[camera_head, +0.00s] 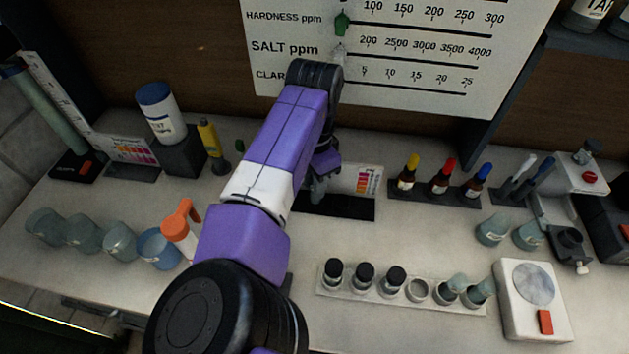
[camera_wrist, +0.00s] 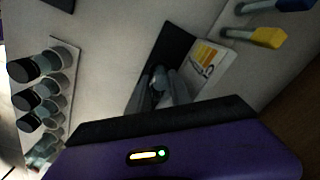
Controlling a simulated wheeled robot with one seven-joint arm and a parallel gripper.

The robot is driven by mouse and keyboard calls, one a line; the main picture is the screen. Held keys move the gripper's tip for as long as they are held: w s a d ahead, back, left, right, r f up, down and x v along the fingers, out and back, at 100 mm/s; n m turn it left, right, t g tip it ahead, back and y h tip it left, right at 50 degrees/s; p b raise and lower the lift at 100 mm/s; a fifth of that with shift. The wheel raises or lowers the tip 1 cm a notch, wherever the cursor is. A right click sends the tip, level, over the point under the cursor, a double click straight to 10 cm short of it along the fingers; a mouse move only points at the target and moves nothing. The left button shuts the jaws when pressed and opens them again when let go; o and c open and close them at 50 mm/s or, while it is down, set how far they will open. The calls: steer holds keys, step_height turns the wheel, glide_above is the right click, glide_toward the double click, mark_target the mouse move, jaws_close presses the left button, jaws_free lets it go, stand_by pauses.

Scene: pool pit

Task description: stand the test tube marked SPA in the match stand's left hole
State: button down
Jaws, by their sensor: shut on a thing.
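The match stand (camera_head: 350,208) is a low black base with a white card of red and orange colour patches (camera_head: 368,181) behind it. My gripper (camera_head: 318,188) is over the stand's left part, partly hidden by my arm. In the wrist view my gripper (camera_wrist: 165,92) is shut on a greyish test tube (camera_wrist: 158,78), seen nearly end-on between the fingers. No marking can be read on it. The stand's black base (camera_wrist: 178,42) and card (camera_wrist: 212,58) lie close by. The left hole is hidden, and I cannot tell whether the tube is in it.
A pale rack (camera_head: 355,292) at the front holds several black-capped vials and tilted glass pieces. Dropper bottles with yellow, red and blue tops (camera_head: 441,180) stand right of the match stand. An orange-handled jug (camera_head: 181,228) and cups are at left. The counter between stand and rack is clear.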

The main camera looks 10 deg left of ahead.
steer(key=shift+f, duration=0.1)
steer(key=c, duration=1.1)
jaws_free()
steer(key=shift+r, duration=0.25)
steer(key=shift+w+r+p, duration=0.1)
steer(key=shift+r+p, duration=0.5)
step_height(320, 180, up, 6)
steer(key=p, duration=0.5)
steer(key=shift+f, duration=0.2)
steer(key=shift+f, duration=0.1)
